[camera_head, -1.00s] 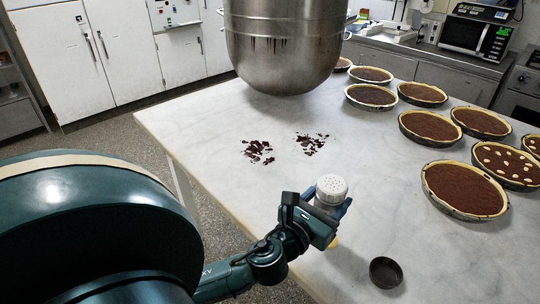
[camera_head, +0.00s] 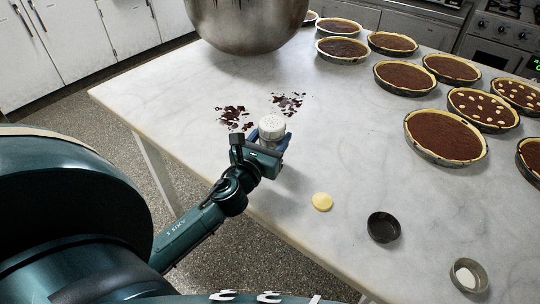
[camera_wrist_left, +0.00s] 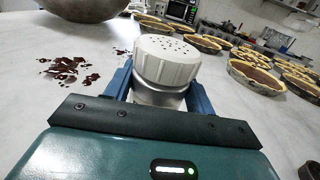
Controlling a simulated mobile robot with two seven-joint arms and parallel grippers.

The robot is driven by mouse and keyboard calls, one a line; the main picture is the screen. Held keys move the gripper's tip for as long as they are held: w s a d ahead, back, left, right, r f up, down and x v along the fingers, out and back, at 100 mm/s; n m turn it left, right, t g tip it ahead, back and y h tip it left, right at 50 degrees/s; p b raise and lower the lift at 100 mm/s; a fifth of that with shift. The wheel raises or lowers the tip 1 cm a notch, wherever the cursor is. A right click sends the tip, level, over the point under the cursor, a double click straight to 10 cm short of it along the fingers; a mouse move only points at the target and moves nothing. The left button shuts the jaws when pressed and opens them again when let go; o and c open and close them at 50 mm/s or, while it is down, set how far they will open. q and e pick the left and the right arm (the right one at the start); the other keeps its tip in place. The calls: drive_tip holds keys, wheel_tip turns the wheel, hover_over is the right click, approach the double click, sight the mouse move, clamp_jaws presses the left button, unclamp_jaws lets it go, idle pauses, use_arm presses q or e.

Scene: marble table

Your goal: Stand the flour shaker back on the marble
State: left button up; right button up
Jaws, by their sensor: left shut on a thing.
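The flour shaker (camera_head: 271,126) has a white perforated cap and a clear-looking body. It is upright between the fingers of my left gripper (camera_head: 270,141), near the table's left edge. In the left wrist view the shaker (camera_wrist_left: 165,62) sits between the blue fingers of the left gripper (camera_wrist_left: 160,95), which is shut on it. The gripper hides its lower body, so I cannot tell whether its base touches the marble table (camera_head: 345,160). My right gripper is not in view.
Dark chocolate shavings (camera_head: 234,117) lie just beyond the shaker. A yellow disc (camera_head: 322,201), an empty dark tin (camera_head: 383,227) and a small tin with white contents (camera_head: 468,275) lie nearer. Several chocolate tarts (camera_head: 445,136) fill the right. A large steel bowl (camera_head: 250,22) is behind.

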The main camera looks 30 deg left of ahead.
use_arm(q)
drive_tip(key=shift+f, duration=0.45)
wheel_tip(320, 180, down, 3)
drive_tip(key=shift+r+b, duration=0.2)
drive_tip(key=shift+b, duration=0.6)
drive_tip(key=shift+f, duration=0.5)
drive_tip(key=shift+f+b, duration=0.1)
drive_tip(key=shift+b, duration=0.2)
drive_tip(key=o, duration=0.9)
drive_tip(key=shift+c, duration=0.2)
drive_tip(key=shift+o, duration=1.3)
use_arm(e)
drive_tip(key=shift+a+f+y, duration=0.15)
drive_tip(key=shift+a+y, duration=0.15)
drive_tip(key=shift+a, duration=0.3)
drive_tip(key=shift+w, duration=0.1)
